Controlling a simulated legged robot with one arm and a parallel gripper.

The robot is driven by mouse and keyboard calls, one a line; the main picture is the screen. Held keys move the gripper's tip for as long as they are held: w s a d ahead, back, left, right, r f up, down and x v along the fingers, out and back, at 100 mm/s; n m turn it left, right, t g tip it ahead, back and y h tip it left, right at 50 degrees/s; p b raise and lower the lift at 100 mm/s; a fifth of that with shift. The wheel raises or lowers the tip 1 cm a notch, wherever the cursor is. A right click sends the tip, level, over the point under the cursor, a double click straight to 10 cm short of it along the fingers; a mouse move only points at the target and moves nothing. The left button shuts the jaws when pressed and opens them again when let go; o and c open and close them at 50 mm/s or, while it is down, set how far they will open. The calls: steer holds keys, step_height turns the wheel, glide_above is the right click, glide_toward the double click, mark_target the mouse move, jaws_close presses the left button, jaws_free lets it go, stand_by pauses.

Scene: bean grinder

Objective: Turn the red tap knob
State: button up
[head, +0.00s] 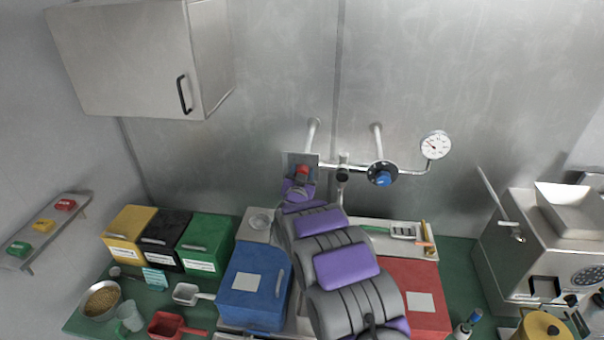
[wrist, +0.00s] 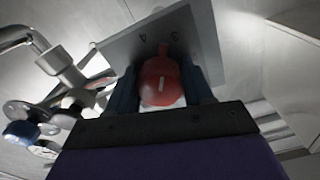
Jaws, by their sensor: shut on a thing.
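The red tap knob (head: 302,171) is on the wall pipework, in front of a grey square plate (head: 289,160). In the wrist view the red knob (wrist: 161,82) sits between my two dark fingers, with a small white mark on its face. The plate (wrist: 200,40) behind it carries dark characters. My gripper (head: 300,184) reaches up to the knob from below and is shut on it. The gripper's fingers (wrist: 160,92) cover the knob's sides.
A blue knob (head: 383,179) and a pressure gauge (head: 435,145) are on the same pipe to the right. Below stand yellow, black, green, blue (head: 254,285) and red bins. A wall cabinet (head: 140,60) hangs upper left; a steel grinder (head: 545,245) stands right.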

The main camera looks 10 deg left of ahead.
steer(key=o, duration=0.6)
steer(key=shift+s+f, duration=0.2)
steer(key=shift+f, duration=0.7)
steer(key=shift+o, duration=0.9)
steer(key=shift+w+a, duration=0.1)
steer(key=shift+a, duration=0.05)
steer(key=shift+o, duration=1.1)
steer(key=shift+w+a+r, duration=0.1)
steer(key=shift+a+r, duration=0.05)
steer(key=shift+r, duration=0.4)
steer(key=shift+s+d, duration=0.2)
steer(key=shift+s, duration=0.1)
steer(key=s+a+b, duration=0.1)
steer(key=s+b, duration=0.1)
steer(key=s, duration=1.5)
steer(key=shift+w, duration=0.1)
